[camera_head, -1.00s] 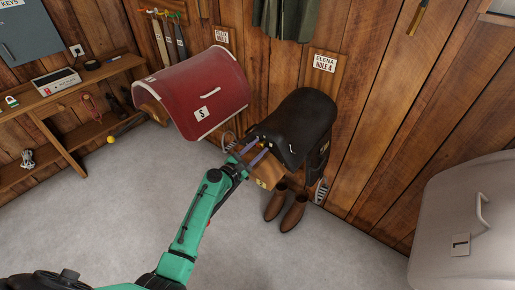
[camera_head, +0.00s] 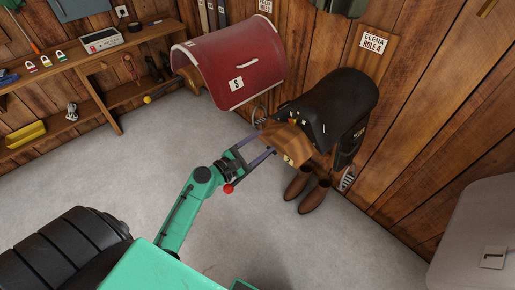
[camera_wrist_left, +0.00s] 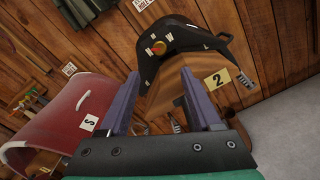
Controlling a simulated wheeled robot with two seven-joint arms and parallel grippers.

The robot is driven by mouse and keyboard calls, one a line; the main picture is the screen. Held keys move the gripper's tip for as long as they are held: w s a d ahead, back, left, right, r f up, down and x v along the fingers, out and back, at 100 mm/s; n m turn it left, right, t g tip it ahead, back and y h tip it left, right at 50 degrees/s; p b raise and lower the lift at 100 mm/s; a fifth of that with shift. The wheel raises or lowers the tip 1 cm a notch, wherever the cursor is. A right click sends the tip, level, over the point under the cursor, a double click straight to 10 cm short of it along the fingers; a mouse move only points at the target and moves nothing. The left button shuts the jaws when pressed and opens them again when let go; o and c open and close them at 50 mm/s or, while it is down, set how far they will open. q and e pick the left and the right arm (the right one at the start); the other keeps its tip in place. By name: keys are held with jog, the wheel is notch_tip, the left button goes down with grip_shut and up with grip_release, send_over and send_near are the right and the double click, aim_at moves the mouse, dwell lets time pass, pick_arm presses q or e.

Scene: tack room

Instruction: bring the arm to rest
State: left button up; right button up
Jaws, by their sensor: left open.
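My left arm comes in from the lower left of the head view. Its gripper (camera_head: 257,156) is open, with two purple-grey fingers spread apart and nothing seen between them. It is just in front of a brown wooden saddle rack (camera_head: 288,141) that carries a black saddle (camera_head: 338,103). In the left wrist view, the rack (camera_wrist_left: 165,95) and the saddle (camera_wrist_left: 178,38) lie beyond the open fingertips. I cannot tell from the views whether a finger touches the rack. My right gripper is not in view.
A red saddle-shaped cover marked S (camera_head: 232,65) is on the wall to the left. Brown boots (camera_head: 307,190) stand on the floor below the black saddle. A wooden shelf (camera_head: 85,75) runs along the left wall. A pale box (camera_head: 478,235) is at the right. Grey floor is open.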

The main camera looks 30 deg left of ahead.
pick_arm(q)
jog(key=shift+v, duration=0.9)
